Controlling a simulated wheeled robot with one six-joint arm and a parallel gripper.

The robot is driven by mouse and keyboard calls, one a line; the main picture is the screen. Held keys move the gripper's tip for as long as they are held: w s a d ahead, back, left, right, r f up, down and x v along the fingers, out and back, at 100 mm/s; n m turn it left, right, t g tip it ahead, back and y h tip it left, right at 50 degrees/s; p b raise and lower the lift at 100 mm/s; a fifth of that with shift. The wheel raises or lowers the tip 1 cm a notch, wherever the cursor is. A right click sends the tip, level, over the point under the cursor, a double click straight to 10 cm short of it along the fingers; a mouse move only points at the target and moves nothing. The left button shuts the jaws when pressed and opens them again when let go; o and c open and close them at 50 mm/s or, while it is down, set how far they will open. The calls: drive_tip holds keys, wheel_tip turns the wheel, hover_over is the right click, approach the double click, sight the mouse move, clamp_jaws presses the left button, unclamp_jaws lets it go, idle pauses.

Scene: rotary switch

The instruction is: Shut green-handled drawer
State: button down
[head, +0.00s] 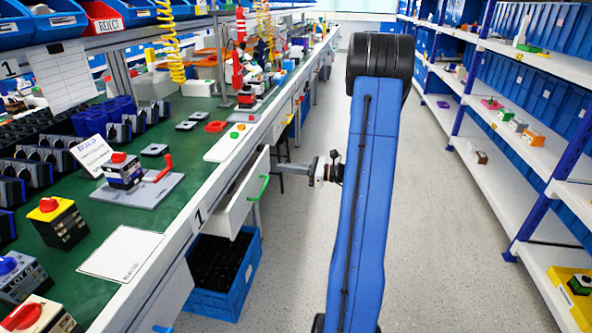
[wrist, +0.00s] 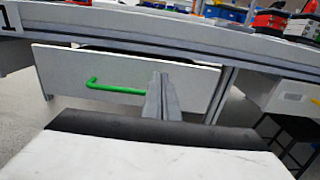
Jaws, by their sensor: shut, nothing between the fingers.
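The drawer (head: 236,208) is white and stands partly out from the bench's right side in the head view. Its green handle (head: 258,188) is on the front panel. In the wrist view the drawer front (wrist: 60,75) fills the middle, with the green handle (wrist: 115,88) on its left part and a dark gap above its top edge. My gripper (head: 279,168) is shut and empty, pointing at the drawer front. In the wrist view its fingertips (wrist: 160,80) are just right of the handle. I cannot tell whether they touch the panel.
A blue crate (head: 225,285) stands on the floor below the drawer. The green-topped bench (head: 200,190) carries several switches and parts. Another drawer (wrist: 285,97) with a yellow handle is at the right in the wrist view. Shelves line the right; the aisle floor (head: 450,250) is clear.

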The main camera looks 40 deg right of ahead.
sight(259, 164)
drive_tip(key=shift+x, duration=3.05)
drive_tip(key=shift+a, duration=0.1)
drive_tip(key=x, duration=0.4)
drive_tip(key=shift+w+a, duration=0.1)
drive_tip(key=shift+w+r, duration=0.1)
